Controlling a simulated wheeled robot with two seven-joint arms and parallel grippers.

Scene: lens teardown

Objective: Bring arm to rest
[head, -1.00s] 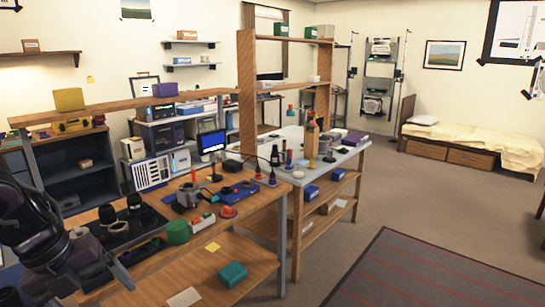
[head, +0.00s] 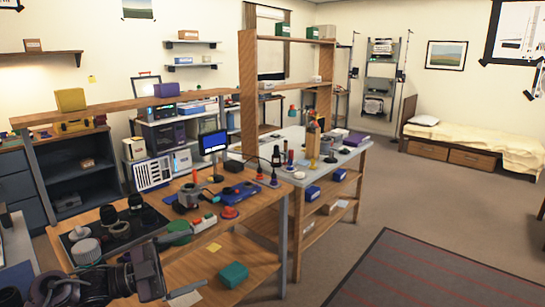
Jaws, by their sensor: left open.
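My left gripper (head: 180,266) is at the lower left of the head view, over the front edge of the wooden workbench (head: 250,207). Its arm comes in from the bottom left corner. Its fingers are spread, with nothing seen between them. A black tray (head: 68,241) on the bench holds dark lens parts (head: 108,215) and a grey ribbed round part (head: 86,251). A green round object (head: 180,228) lies just beyond the gripper, partly hidden by it. My right gripper is not in view.
A blue mat (head: 235,193), a small monitor (head: 213,142) and several small items crowd the bench. A teal box (head: 233,275) sits on the lower shelf. A second table (head: 345,158) adjoins on the right. Open floor and a striped rug (head: 430,275) lie further right.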

